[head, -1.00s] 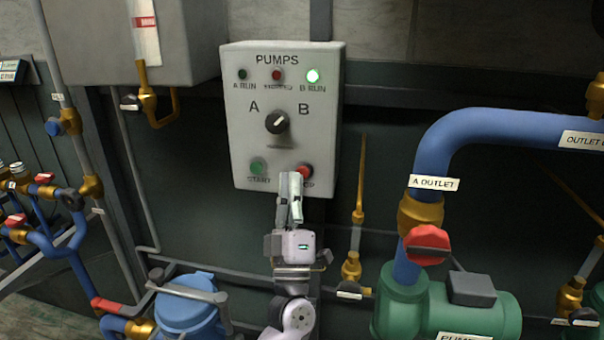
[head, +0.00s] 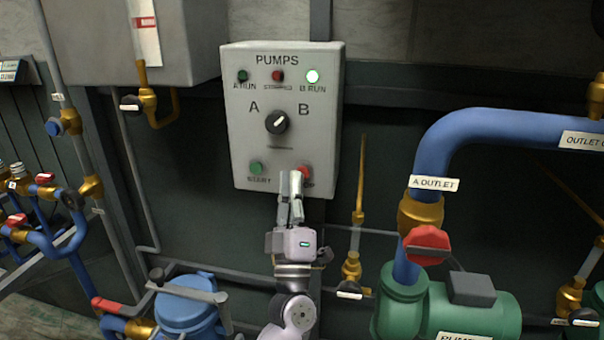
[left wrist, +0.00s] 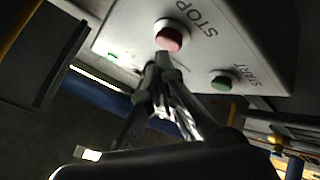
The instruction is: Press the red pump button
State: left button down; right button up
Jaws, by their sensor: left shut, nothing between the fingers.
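The pump control box (head: 240,140) is a pale grey panel on the wall in the head view. Its red button (head: 305,170) is at the lower right, partly hidden behind my left gripper (head: 291,178). The red button also shows in the left wrist view (left wrist: 171,36), beside the word STOP. My left gripper is shut and empty, with its fingertips (left wrist: 163,62) just below the red button; I cannot tell whether they touch it. The green START button (head: 257,168) is at the lower left of the box. My right gripper is in neither view.
A brass valve pipe (head: 358,215) and a blue pipe with a red handle (head: 427,244) stand to the right. A blue housing (head: 188,310) is at lower left.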

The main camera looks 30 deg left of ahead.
pick_arm(q)
jog(key=shift+w+a, duration=0.1)
jog(key=shift+w, duration=0.2)
dwell(0.5)
jog(key=shift+w, duration=0.25)
dwell(0.4)
jog(key=shift+s, duration=0.1)
jog(key=shift+s+d, duration=0.2)
jog(key=shift+s, duration=0.6)
jog(key=s, duration=0.2)
jog(key=s+d+p, duration=0.1)
jog(key=s, duration=0.1)
jog(key=shift+s+d, duration=0.1)
jog(key=shift+s, duration=0.3)
dwell(0.7)
